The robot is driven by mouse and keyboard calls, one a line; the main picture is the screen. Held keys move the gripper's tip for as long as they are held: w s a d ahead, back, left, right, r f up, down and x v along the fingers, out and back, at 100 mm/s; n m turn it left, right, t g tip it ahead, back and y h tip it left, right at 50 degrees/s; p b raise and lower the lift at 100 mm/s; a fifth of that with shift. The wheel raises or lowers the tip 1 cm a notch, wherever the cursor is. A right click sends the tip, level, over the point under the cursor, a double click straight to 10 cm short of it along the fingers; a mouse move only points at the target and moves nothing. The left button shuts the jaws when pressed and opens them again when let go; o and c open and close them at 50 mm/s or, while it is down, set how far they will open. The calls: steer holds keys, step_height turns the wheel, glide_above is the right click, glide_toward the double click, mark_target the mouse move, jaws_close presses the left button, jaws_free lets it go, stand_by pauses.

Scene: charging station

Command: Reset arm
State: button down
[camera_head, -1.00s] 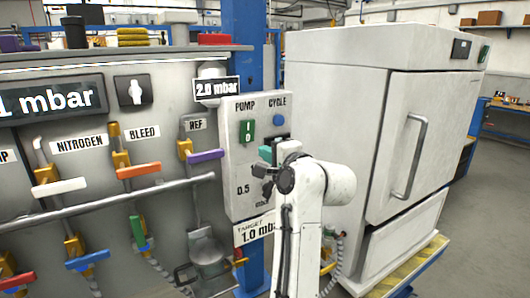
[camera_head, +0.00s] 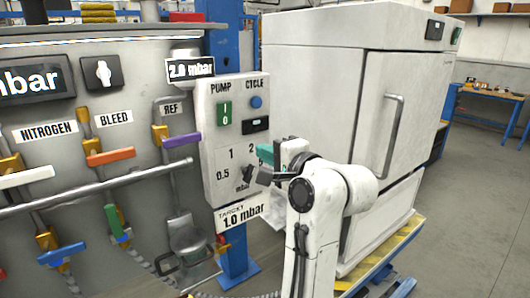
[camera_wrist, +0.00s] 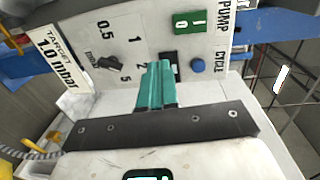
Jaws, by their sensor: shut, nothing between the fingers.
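My white arm rises at the lower right of the head view, and my gripper (camera_head: 264,154) with teal fingers is in front of the control box's right side. In the wrist view the teal fingers (camera_wrist: 157,88) are together with nothing between them. They overlap the control box (camera_wrist: 130,30) in the picture; I cannot tell the exact gap. The box (camera_head: 208,150) carries a green pump switch (camera_head: 224,115), a blue cycle button (camera_head: 256,102) and a dark selector knob (camera_head: 247,173), partly near my gripper in the picture.
A large white oven-like cabinet (camera_head: 340,90) stands behind my arm on a blue and yellow-striped base (camera_head: 400,240). A panel with coloured valve handles, including a purple one (camera_head: 182,139), is at left. A blue post (camera_head: 236,262) is below the box. Open floor (camera_head: 470,210) is at right.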

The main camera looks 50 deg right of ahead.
stand_by(0.3)
steer(key=s+a+f+n+g+y, duration=0.1)
steer(key=s+a+f+n+g, duration=0.2)
steer(key=f, duration=0.6)
steer(key=s+a+f+n+g+y, duration=0.1)
steer(key=a+f+n+g, duration=0.15)
steer(key=f+n, duration=0.4)
steer(key=s+a+f+n+g+y, duration=0.1)
steer(key=s+a+f+n+g, duration=0.15)
steer(key=f, duration=0.85)
steer(key=s+a+f+n+g, duration=0.3)
steer(key=s+a+f+n, duration=0.1)
steer(key=s+f, duration=0.4)
steer(key=s+a+f+n+g+y, duration=0.1)
steer(key=s+a+f+n+g, duration=0.3)
steer(key=s+f, duration=0.3)
steer(key=s+a+n, duration=0.1)
steer(key=s, duration=0.3)
steer(key=shift+s+f, duration=0.2)
steer(key=shift+f, duration=0.2)
